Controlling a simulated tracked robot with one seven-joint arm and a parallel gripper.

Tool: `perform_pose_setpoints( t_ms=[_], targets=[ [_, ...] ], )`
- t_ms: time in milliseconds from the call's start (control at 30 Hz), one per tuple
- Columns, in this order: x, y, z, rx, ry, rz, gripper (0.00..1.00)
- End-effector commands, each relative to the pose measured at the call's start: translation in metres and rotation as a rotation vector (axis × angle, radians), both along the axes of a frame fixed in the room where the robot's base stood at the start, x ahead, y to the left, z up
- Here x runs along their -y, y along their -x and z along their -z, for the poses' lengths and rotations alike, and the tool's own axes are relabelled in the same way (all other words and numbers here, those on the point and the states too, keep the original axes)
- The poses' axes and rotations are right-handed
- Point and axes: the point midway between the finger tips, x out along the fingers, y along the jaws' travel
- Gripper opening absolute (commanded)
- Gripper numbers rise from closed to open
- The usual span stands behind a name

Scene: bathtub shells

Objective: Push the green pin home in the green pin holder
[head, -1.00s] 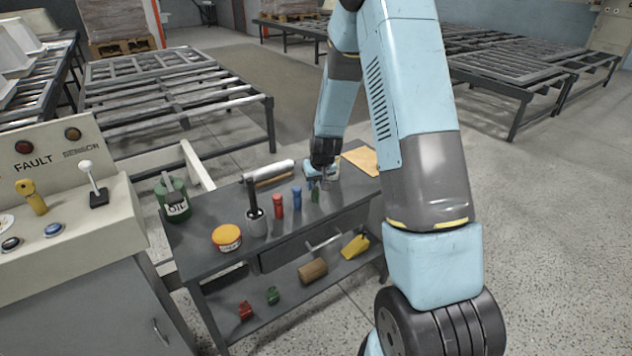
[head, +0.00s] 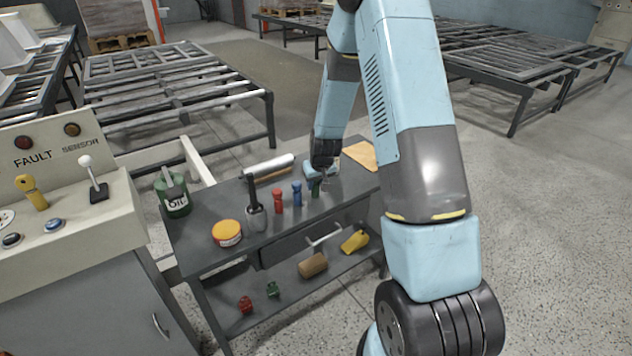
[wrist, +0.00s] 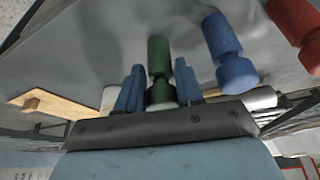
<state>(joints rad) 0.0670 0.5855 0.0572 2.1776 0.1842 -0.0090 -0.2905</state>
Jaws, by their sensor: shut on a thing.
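The green pin (wrist: 158,58) stands on the bench top at the right end of a row with a red and a blue pin. It also shows in the head view (head: 316,188), small and partly covered. My gripper (wrist: 159,84) has its two blue fingers on either side of the green pin and is shut on it. In the head view my gripper (head: 315,181) is over the bench. I cannot tell the green pin holder apart from the pin, nor how deep the pin sits.
The blue pin (head: 297,194) stands close beside the green one, then the red pin (head: 278,201). A dark cup with a handle (head: 256,218), a yellow tub (head: 227,233) and an oil can (head: 176,197) stand left. A wooden board (head: 361,154) lies right.

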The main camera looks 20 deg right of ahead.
Motion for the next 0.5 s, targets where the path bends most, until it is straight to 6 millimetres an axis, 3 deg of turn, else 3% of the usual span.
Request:
perform_pose_setpoints(
  t_ms=[133,167,433,500],
  targets=[
    [0.0,0.0003,0.0033,-0.001,0.0,0.0,0.07],
    [-0.0001,0.0002,0.0032,-0.001,0.0,0.0,0.38],
    [-0.0001,0.0001,0.0029,0.0,0.0,0.0,0.64],
    [-0.0001,0.0002,0.0028,0.0,0.0,0.0,0.66]
  ],
)
